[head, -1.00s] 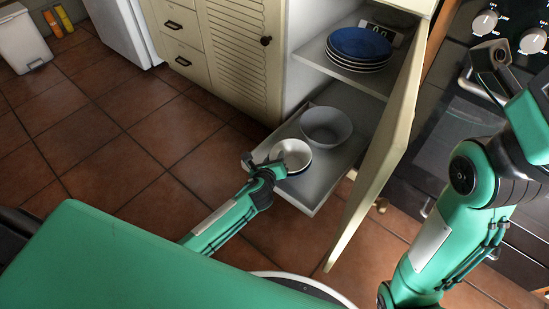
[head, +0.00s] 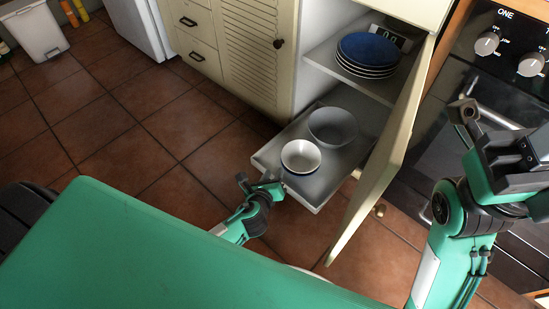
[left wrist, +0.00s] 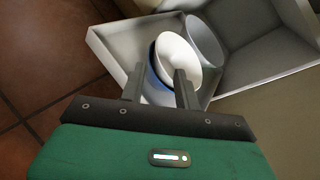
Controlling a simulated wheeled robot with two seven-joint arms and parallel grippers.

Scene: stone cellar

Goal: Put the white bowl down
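The white bowl (head: 301,153) sits upright on the pulled-out drawer tray (head: 318,193) of the open cabinet, near the tray's front. A blue surface shows under its rim, also in the left wrist view, where the white bowl (left wrist: 178,52) lies beyond the fingertips. My left gripper (head: 262,181) is open and empty, just in front of the tray and apart from the bowl. Its two spread fingers (left wrist: 158,84) show in the left wrist view with nothing held between them. My right gripper (head: 490,140) is raised at the right, partly cut off by the picture's edge.
A larger grey bowl (head: 333,126) stands behind the white bowl on the tray. A stack of plates, blue on top (head: 365,48), is on the shelf above. The open cabinet door (head: 382,160) stands right of the tray, beside the oven (head: 470,130).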

